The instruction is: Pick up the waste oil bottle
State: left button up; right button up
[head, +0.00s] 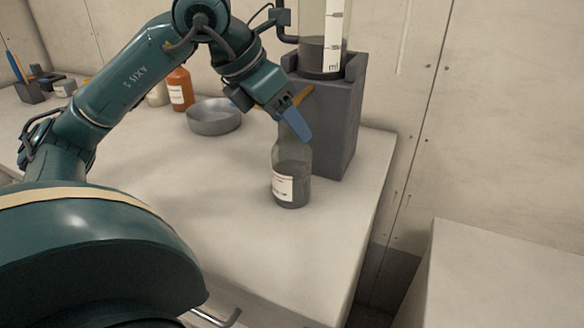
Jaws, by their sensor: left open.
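A clear bottle (291,184) with dark liquid and a white label stands upright on the pale worktop, near its right side. It appears to be the waste oil bottle, though its label is too small to read. My left gripper (301,112) is at the bottle's top, with its blue finger in front of the neck and its orange finger behind and above. The jaws are open; I cannot tell whether they touch the glass. The bottle's mouth is hidden by the blue finger. My right gripper is out of view.
A dark grey stand (330,130) holding a graduated cylinder (322,40) is close behind the bottle. A grey bowl (214,118) and an orange bottle (180,90) stand further left. The worktop in front of the bottle is clear. A gap separates it from another pale surface (500,285) at right.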

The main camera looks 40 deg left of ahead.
pick_arm(q)
jog(key=shift+w+d+f, duration=0.1)
jog(key=shift+w+f, duration=0.15)
jog(key=shift+f, duration=0.2)
grip_shut()
dwell(0.4)
